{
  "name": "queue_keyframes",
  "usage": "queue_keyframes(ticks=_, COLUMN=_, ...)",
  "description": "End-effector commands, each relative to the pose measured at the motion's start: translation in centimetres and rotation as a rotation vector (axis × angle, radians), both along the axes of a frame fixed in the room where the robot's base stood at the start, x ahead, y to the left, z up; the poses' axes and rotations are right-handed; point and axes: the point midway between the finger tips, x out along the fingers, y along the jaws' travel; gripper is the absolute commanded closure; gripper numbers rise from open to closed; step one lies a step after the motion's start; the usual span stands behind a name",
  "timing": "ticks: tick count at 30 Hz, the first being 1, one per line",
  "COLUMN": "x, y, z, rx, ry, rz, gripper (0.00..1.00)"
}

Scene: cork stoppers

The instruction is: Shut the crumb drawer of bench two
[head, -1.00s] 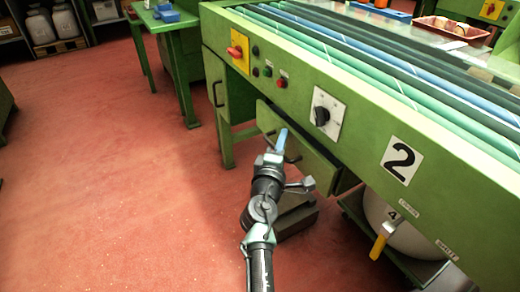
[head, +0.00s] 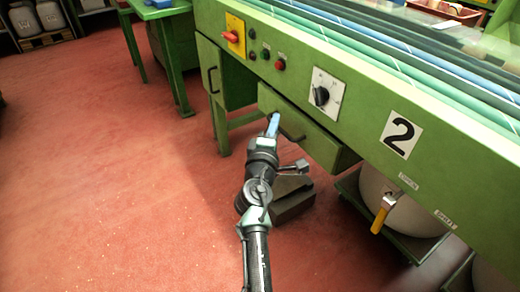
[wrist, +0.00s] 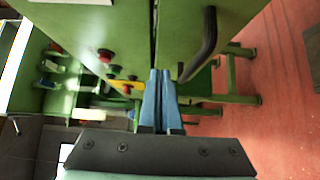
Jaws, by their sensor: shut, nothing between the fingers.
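Bench two is the long green bench marked with a black 2 (head: 401,134). Under its control panel is the green crumb drawer (head: 318,146) with a dark bar handle (head: 291,131). In the head view its front still seems to stand a little proud of the bench, with a side strip showing at its right end. My gripper (head: 273,121) has its blue fingers shut and empty, at the drawer front left of the handle. In the wrist view the fingers (wrist: 160,90) point at the drawer front beside the black handle (wrist: 207,42). I cannot tell whether they touch it.
A red rotary switch (head: 234,37), buttons and a dial (head: 322,94) sit on the bench panel. A white container with a yellow-handled valve (head: 381,214) stands below right. A green side table (head: 160,10) is at the back left. The red floor on the left is clear.

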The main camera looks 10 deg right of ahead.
Motion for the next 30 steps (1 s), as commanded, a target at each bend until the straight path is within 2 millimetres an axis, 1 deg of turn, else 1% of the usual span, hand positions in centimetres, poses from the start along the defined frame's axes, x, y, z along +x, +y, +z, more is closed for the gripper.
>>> queue_keyframes(ticks=1, x=-1.0, y=0.5, z=0.2, rx=0.0, ry=0.002, rz=0.001, gripper=1.0)
queue_keyframes(ticks=9, x=-5.4, y=3.1, z=0.0, rx=-0.002, ry=0.003, rz=0.008, gripper=1.0)
queue_keyframes(ticks=15, x=-7.8, y=4.4, z=0.0, rx=-0.002, ry=0.002, rz=0.008, gripper=1.0)
queue_keyframes(ticks=20, x=-8.7, y=4.8, z=0.0, rx=-0.002, ry=0.001, rz=0.007, gripper=1.0)
queue_keyframes(ticks=26, x=-8.8, y=4.9, z=0.1, rx=0.002, ry=-0.003, rz=0.008, gripper=1.0)
queue_keyframes(ticks=28, x=-8.6, y=5.0, z=1.5, rx=0.029, ry=-0.037, rz=0.009, gripper=1.0)
queue_keyframes(ticks=29, x=-8.4, y=5.0, z=2.5, rx=0.053, ry=-0.062, rz=0.011, gripper=1.0)
queue_keyframes(ticks=30, x=-8.3, y=5.1, z=4.2, rx=0.093, ry=-0.104, rz=0.015, gripper=1.0)
